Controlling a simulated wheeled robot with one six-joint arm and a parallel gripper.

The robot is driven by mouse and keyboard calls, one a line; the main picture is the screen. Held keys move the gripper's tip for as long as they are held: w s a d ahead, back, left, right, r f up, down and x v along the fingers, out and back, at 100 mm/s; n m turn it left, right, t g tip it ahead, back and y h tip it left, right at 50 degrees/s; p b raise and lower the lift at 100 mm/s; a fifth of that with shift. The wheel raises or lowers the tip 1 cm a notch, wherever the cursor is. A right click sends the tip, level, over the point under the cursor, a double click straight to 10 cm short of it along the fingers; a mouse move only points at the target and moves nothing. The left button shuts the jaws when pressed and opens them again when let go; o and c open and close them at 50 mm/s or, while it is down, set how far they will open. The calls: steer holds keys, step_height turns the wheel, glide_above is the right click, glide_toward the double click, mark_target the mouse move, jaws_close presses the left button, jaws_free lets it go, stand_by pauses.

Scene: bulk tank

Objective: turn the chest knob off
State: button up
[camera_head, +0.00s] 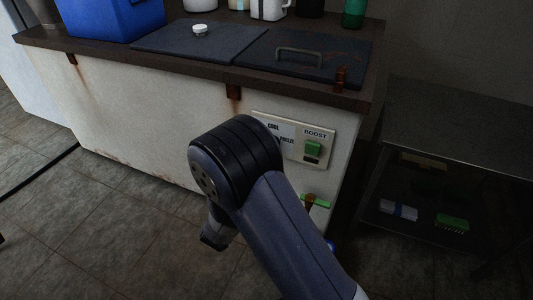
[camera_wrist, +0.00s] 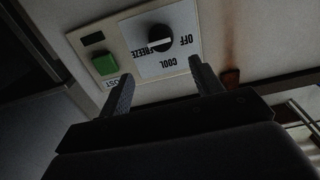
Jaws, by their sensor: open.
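The chest knob (camera_wrist: 160,38) is black and round with a pale line across it, on a white label reading OFF, COOL and FREEZE. The wrist view shows this lettering upside down. I cannot tell for sure which word the line marks. The control panel (camera_head: 325,134) is on the right of the white chest's (camera_head: 150,115) front; my arm hides the knob in the head view. My gripper (camera_wrist: 163,84) is open and empty. Its fingers point towards the panel, one either side of the knob in the picture, apart from it.
A green BOOST button (camera_head: 312,148) sits beside the knob's label. A green-handled valve (camera_head: 316,201) is low on the chest. The dark worktop (camera_head: 200,65) overhangs the panel, with a blue crate (camera_head: 110,15) on it. A metal side table (camera_head: 460,125) stands at right. The floor at left is clear.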

steer(key=b+x, duration=0.1)
steer(key=x, duration=0.9)
steer(key=shift+w+b, duration=0.4)
steer(key=shift+f, duration=0.1)
steer(key=c, duration=1)
steer(key=shift+o, duration=0.2)
steer(key=shift+f+b, duration=0.1)
steer(key=shift+b, duration=0.2)
